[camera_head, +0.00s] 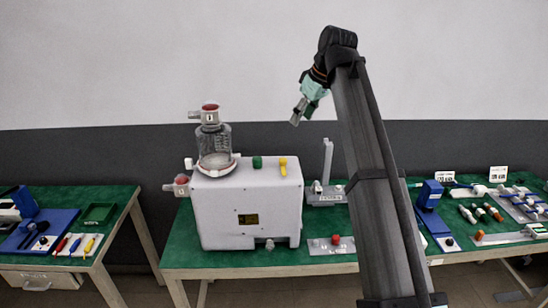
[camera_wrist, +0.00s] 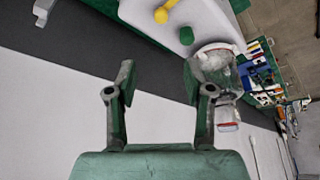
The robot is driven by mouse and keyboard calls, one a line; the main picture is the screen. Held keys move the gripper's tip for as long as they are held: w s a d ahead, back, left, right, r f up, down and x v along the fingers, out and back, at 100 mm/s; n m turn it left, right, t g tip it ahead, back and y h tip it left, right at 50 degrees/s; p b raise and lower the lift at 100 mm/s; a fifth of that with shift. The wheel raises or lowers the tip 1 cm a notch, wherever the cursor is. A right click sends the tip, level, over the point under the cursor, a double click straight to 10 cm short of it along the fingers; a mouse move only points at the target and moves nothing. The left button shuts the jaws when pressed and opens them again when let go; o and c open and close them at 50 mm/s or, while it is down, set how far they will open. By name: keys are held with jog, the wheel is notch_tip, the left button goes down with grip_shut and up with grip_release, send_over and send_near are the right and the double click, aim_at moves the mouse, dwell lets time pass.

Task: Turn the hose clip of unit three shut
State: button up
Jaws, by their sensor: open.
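A white pump unit (camera_head: 247,212) stands on the green-topped bench. A clear canister (camera_head: 214,142) stands on it at left, with a red-topped grey fitting (camera_head: 209,113) above. A second red-topped fitting (camera_head: 181,185) sticks out at the left side. A green knob (camera_head: 257,162) and a yellow lever-like part (camera_head: 283,166) are on top. I cannot tell which part is the hose clip or read the unit's number. My gripper (camera_head: 299,111) is open and empty, up in the air right of the canister. In the wrist view, my gripper (camera_wrist: 160,85) shows the canister (camera_wrist: 215,66) beyond its right finger.
A grey stand with a post (camera_head: 327,165) and a plate with a red knob (camera_head: 336,240) are right of the pump. A left bench holds a blue tray (camera_head: 40,238) and tools. Blue holders (camera_head: 431,195) and small parts lie at right. The air above the pump's right half is clear.

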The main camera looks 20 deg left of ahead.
aim_at(283, 159)
jog(key=p+x, duration=0.1)
jog(key=x, duration=0.4)
jog(key=p+x, duration=0.2)
jog(key=x, duration=0.4)
jog(key=p+x, duration=0.1)
jog(key=x, duration=0.5)
jog(key=shift+s+d+f, duration=0.1)
jog(key=shift+s+f, duration=0.15)
jog(key=shift+f, duration=0.05)
grip_shut()
